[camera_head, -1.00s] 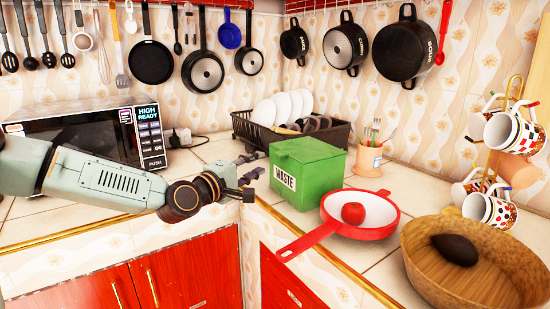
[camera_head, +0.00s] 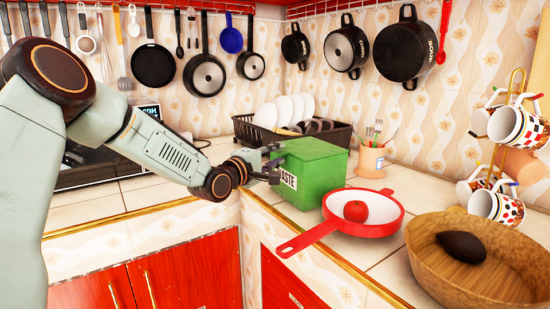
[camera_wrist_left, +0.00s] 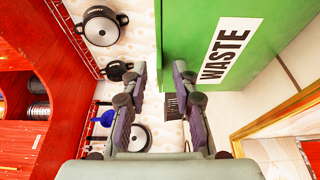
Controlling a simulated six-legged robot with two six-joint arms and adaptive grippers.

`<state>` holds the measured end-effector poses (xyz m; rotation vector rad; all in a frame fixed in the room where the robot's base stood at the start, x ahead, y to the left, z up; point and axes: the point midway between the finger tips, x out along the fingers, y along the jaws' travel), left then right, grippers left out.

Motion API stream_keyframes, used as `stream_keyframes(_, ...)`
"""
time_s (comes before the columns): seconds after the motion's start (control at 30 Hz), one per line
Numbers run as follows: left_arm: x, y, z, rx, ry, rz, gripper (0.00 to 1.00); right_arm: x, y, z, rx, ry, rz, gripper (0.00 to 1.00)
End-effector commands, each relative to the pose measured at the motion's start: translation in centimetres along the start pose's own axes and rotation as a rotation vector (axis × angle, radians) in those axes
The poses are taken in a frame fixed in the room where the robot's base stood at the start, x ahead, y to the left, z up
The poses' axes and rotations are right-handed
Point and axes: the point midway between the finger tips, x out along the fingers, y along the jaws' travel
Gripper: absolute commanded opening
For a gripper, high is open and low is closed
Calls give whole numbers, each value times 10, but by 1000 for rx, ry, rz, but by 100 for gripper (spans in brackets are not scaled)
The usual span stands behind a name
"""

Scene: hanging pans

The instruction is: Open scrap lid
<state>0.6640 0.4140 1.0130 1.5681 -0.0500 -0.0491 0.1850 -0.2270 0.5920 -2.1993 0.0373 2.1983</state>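The green scrap bin (camera_head: 315,178) with a white WASTE label stands on the corner counter. Its green lid (camera_head: 308,149) lies flat and shut on top. My left gripper (camera_head: 272,163) is at the bin's left side, near the lid's edge, and covers part of the label. In the left wrist view my left gripper (camera_wrist_left: 160,78) has its two fingers apart with nothing held between them. There the bin (camera_wrist_left: 255,25) fills the upper right, and one fingertip overlaps its edge. I cannot tell whether it touches. My right gripper is not in view.
A red pan (camera_head: 372,222) holding a tomato (camera_head: 355,210) sits right of the bin. A black dish rack (camera_head: 255,137) with plates stands behind it. A utensil cup (camera_head: 370,160), a wooden bowl (camera_head: 420,262) and a mug rack (camera_head: 507,110) are further right.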

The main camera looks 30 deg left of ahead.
Motion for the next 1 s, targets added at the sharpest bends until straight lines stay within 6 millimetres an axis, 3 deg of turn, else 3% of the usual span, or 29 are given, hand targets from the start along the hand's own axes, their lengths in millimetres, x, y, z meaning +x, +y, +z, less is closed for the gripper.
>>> stream_keyframes(0.23,1,0,0,0,0,0,28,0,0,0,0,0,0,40)
stream_keyframes(0.6,0,0,0,0,0,0,0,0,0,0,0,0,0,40)
stream_keyframes(1.0,0,0,0,1,0,0,0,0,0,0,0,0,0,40)
